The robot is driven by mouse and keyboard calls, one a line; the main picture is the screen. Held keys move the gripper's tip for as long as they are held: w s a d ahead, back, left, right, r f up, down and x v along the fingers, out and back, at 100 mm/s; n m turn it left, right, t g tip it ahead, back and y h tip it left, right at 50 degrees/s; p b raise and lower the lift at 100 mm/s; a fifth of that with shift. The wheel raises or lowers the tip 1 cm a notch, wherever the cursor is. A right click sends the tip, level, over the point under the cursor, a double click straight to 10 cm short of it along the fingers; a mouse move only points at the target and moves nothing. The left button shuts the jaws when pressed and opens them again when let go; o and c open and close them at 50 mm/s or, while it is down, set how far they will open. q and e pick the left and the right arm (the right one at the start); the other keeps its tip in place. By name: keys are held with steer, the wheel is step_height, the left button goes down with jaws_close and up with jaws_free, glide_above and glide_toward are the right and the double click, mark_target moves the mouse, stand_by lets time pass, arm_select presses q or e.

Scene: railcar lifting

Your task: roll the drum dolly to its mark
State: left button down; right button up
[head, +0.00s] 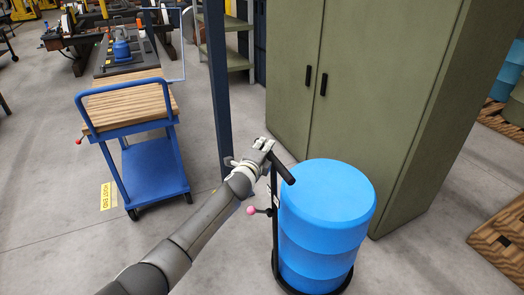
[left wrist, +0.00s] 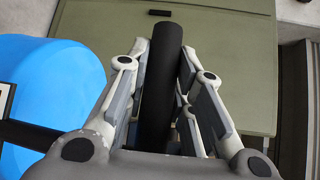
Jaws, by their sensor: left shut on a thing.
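A blue drum (head: 327,205) stands upright on the drum dolly (head: 275,225), which has a black frame with a low base ring, an upright post and a black crossbar handle. A pink knob on a short lever sticks out from the post. My left gripper (head: 265,147) is shut on the dolly's handle. In the left wrist view the fingers of my left gripper (left wrist: 163,95) lie on both sides of the black handle (left wrist: 165,45), and the drum (left wrist: 50,95) is at the left. The floor mark for the dolly cannot be made out. My right gripper is not in view.
A tall green cabinet (head: 390,75) stands close behind the drum. A blue post (head: 217,80) rises just left of the handle. A blue cart with a wooden top (head: 125,105) stands at the left by a yellow floor label (head: 108,196). Wooden pallets (head: 503,240) lie at the right.

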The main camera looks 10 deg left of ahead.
arm_select(q)
steer(key=shift+d+r, duration=0.1)
steer(key=shift+d, duration=0.05)
steer(key=c, duration=1.6)
jaws_free()
steer(key=o, duration=0.3)
steer(key=shift+w+d, duration=0.1)
steer(key=shift+w, duration=0.05)
steer(key=shift+o, duration=0.2)
steer(key=shift+s+a, duration=0.25)
steer(key=shift+s, duration=0.3)
steer(key=v, duration=1.1)
